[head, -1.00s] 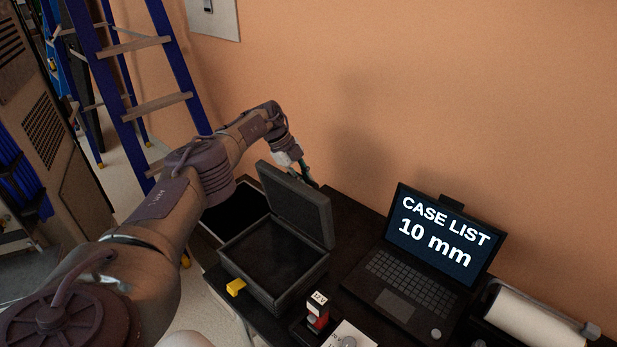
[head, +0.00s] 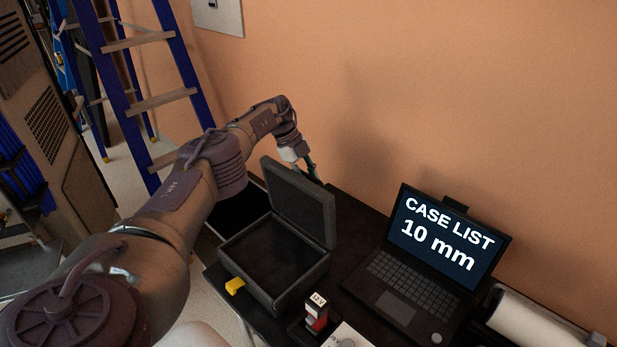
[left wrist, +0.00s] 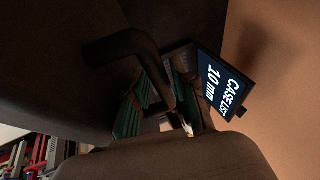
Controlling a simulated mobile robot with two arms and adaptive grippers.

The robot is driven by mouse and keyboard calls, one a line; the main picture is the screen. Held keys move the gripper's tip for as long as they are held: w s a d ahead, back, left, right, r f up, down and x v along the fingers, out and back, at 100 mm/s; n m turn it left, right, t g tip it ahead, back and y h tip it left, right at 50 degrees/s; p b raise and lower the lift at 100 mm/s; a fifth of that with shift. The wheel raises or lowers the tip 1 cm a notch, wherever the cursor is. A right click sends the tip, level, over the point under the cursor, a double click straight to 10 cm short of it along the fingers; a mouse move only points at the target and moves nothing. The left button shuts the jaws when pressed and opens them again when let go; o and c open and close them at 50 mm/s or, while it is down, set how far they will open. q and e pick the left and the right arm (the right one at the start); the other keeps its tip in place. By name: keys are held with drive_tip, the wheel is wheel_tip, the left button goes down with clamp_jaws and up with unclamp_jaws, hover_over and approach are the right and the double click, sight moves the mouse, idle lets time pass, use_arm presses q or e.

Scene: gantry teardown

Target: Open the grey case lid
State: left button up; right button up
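The grey case (head: 315,283) stands on the dark table in the head view. Its lid (head: 302,207) stands up steeply at the back, and the dark interior is exposed. A yellow piece (head: 235,286) sits at the case's front left. My left arm reaches over from the left, and my left gripper (head: 313,173) is behind the lid's upper edge, partly hidden by it. In the left wrist view, the left gripper (left wrist: 160,112) shows green-padded parts in shadow; its opening and any contact with the lid are unclear. My right gripper is out of view.
A laptop (head: 411,285) reading "CASE LIST 10 mm" stands right of the case. A small red and black item (head: 317,313) stands in front. A white roll (head: 537,326) lies at the right. A blue ladder (head: 120,85) stands at the back left.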

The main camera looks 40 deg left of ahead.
use_arm(q)
drive_tip(key=shift+r, duration=0.25)
wheel_tip(320, 180, up, 10)
drive_tip(key=shift+f, duration=0.25)
idle(0.6)
